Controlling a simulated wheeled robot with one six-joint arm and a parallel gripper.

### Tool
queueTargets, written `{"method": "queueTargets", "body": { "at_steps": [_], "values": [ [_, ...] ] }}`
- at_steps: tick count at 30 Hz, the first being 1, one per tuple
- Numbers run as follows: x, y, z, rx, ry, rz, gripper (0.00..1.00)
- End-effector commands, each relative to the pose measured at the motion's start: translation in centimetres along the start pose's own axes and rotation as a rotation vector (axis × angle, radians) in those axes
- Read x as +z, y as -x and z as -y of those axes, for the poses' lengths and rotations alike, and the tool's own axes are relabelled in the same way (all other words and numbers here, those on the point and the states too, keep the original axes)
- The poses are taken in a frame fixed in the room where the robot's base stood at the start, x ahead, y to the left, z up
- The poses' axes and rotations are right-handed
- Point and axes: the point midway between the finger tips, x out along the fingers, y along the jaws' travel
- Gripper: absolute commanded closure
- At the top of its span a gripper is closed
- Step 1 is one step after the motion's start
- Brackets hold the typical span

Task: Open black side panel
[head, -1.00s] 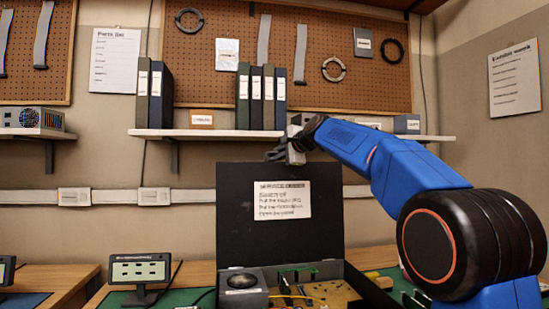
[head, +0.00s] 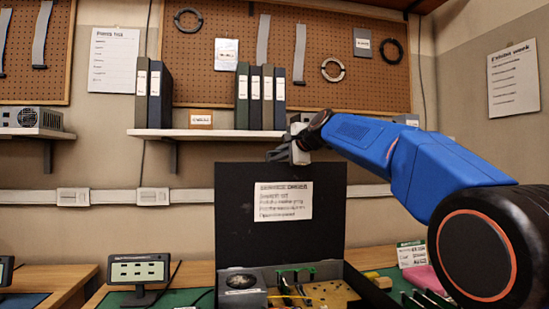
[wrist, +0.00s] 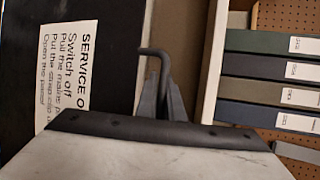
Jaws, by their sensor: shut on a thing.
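The black side panel (head: 240,215) stands upright at the back of an open case, with a white service label (head: 283,201) on its face. My gripper (head: 278,154) is at the panel's top edge, a little right of its middle. In the wrist view, the panel (wrist: 115,75) fills the left side, and my gripper's grey fingers (wrist: 163,85) are together at its edge. The case's inside, with a fan, green boards and a tan board (head: 330,292), is exposed below.
A shelf (head: 215,134) with several binders (head: 262,97) is on the wall behind my gripper. A small display (head: 138,270) stands left of the case. A pink object (head: 425,280) and a small card (head: 411,254) are at the right, by my arm.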

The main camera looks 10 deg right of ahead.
Motion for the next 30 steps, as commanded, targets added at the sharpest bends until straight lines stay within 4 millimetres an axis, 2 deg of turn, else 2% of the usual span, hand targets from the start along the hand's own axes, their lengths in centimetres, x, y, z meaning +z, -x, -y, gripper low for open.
{"method": "queueTargets", "body": {
  "at_steps": [1, 3, 9, 17, 18, 19, 30],
  "values": [
    [0.4, 1.1, 0.2, -0.009, 0.002, -0.001, 1.00],
    [0.8, 1.9, 0.1, -0.010, 0.003, -0.001, 1.00],
    [1.2, 3.0, -0.1, -0.014, 0.004, -0.001, 1.00],
    [1.3, 3.2, 0.2, -0.020, 0.005, -0.001, 1.00],
    [1.3, 3.2, 0.3, -0.021, 0.005, -0.001, 0.90],
    [1.3, 3.3, 0.3, -0.021, 0.005, -0.001, 0.85],
    [1.2, 3.0, 0.0, -0.015, 0.003, -0.001, 0.85]
  ]
}}
